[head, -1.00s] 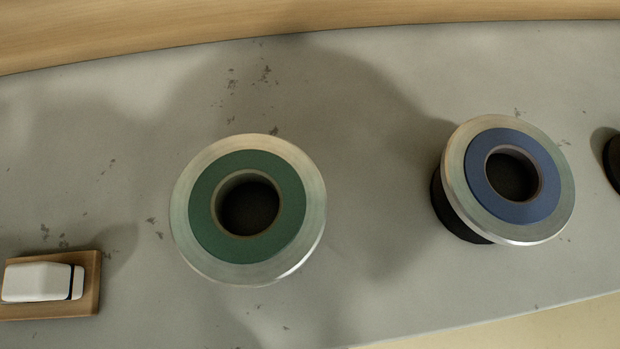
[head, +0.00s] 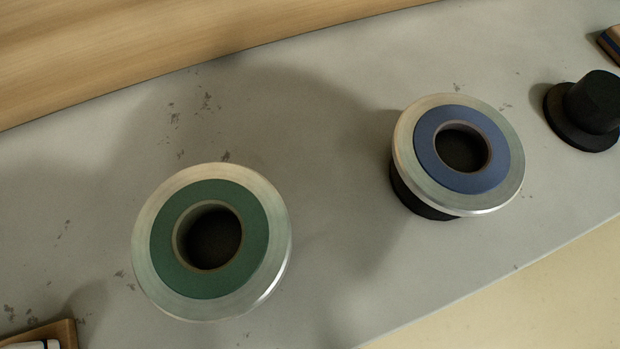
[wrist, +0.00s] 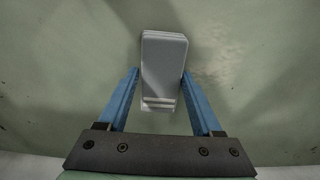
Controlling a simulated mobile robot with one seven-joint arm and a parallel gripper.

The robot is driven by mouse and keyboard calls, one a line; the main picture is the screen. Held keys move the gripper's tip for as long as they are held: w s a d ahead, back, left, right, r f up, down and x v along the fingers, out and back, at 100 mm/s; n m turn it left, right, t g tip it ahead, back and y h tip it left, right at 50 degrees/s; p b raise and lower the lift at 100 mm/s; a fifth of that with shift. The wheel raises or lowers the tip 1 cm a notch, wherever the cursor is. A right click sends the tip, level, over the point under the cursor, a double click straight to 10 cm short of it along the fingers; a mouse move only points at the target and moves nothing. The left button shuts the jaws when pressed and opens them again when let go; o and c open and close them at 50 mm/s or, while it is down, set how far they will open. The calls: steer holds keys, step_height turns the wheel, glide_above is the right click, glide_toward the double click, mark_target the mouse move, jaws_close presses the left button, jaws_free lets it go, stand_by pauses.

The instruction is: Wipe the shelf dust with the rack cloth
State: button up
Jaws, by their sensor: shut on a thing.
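My gripper (wrist: 161,76) shows only in the wrist view, with blue fingers on both sides of a pale grey folded block, which looks like the cloth (wrist: 164,52). It is shut on this cloth, which has light bands near its lower end. Behind it is a plain grey-green surface; I cannot tell whether the cloth touches it. In the head view the grey shelf top (head: 330,290) carries scattered dark specks, perhaps dust (head: 205,103), mostly above the green-ringed coil and at the lower left.
A green-ringed coil (head: 163,243) and a blue-ringed coil (head: 432,158) stand on the shelf. A black hat-shaped piece (head: 592,103) is at the right. A wooden tray (head: 68,333) with a white item is cut off at the lower left. A wooden board (head: 200,30) runs along the back.

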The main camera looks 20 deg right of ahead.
steer(key=shift+s+r+p, duration=0.1)
steer(key=shift+s+p, duration=0.9)
steer(key=shift+s, duration=0.65)
steer(key=shift+s+p, duration=0.5)
steer(key=shift+s, duration=0.8)
steer(key=shift+a, duration=0.1)
steer(key=shift+a+p, duration=0.45)
steer(key=shift+a, duration=2.15)
steer(key=shift+a, duration=1.35)
steer(key=shift+w+a, duration=0.1)
steer(key=shift+a, duration=1.15)
